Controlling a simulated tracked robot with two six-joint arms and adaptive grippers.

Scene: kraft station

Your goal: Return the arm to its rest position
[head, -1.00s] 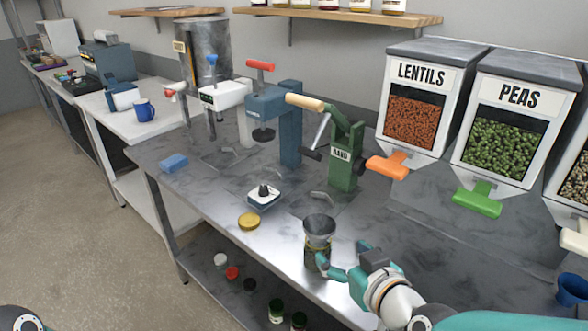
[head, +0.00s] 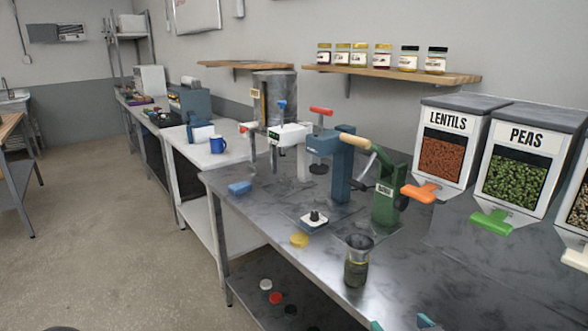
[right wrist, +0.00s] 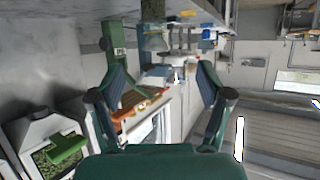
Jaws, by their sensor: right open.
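My right gripper (head: 400,324) shows only as teal fingertips at the bottom edge of the head view, apart from the jar. In the right wrist view its two fingers (right wrist: 160,72) are spread wide with nothing held between them. The glass jar (head: 356,272) with a grey funnel (head: 359,242) on top stands upright on the metal bench, beyond the gripper. My left gripper is out of view.
Lentil (head: 443,158) and pea (head: 514,172) dispensers stand at right. Bench surface right of the jar is clear.

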